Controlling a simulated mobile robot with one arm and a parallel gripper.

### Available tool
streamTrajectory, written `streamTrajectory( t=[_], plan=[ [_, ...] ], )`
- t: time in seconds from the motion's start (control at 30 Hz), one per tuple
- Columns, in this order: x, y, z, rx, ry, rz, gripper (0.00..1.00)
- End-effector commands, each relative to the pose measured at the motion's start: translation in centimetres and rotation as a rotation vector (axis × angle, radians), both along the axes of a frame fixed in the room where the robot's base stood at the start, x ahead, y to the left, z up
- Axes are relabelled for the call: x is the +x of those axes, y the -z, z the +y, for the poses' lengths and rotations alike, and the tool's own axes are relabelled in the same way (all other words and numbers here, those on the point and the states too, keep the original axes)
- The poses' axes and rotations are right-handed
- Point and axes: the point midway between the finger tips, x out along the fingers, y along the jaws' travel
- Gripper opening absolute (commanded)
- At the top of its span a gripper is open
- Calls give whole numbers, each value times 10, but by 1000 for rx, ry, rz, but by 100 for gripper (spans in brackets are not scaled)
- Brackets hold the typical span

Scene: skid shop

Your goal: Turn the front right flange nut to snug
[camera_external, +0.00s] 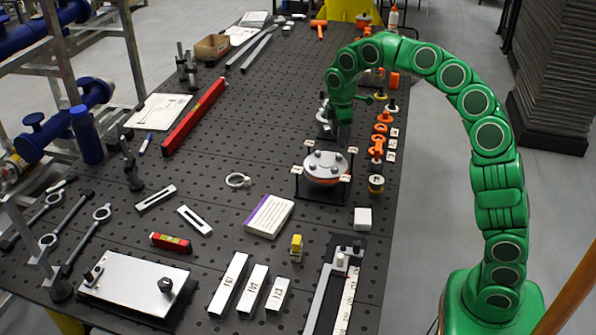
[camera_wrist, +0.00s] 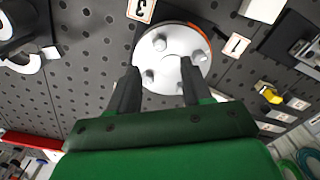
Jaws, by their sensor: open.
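The flange (camera_external: 322,162) is a round silver disc with an orange edge. It sits on a dark square plate near the table's right side. Several nuts or bolt heads stand on its face; the one nearest the viewer on the right (camera_external: 334,170) shows in the external view. My gripper (camera_external: 328,130) is just behind the flange there, apart from its nuts. In the wrist view the gripper (camera_wrist: 160,70) is open, with nothing seen between its fingers. The flange (camera_wrist: 172,66) lies beyond the fingertips, which cover part of its rim. How tight any nut is cannot be told.
Small marked tags (camera_external: 346,178) surround the flange. Orange parts (camera_external: 378,142) and a small round container (camera_external: 376,184) stand to its right. A white block (camera_external: 362,218) and a white-purple box (camera_external: 269,215) are nearer the viewer.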

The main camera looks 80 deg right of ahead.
Motion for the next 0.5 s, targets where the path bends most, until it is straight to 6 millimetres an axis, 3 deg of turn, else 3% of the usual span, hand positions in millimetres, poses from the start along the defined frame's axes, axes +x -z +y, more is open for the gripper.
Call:
streamTrajectory(
  t=[0.27, 0.5],
  plan=[
    [0, 26, 0, 1, 0, 0, 49],
    [0, 61, 1, 3, -1, 2, 49]
  ],
)
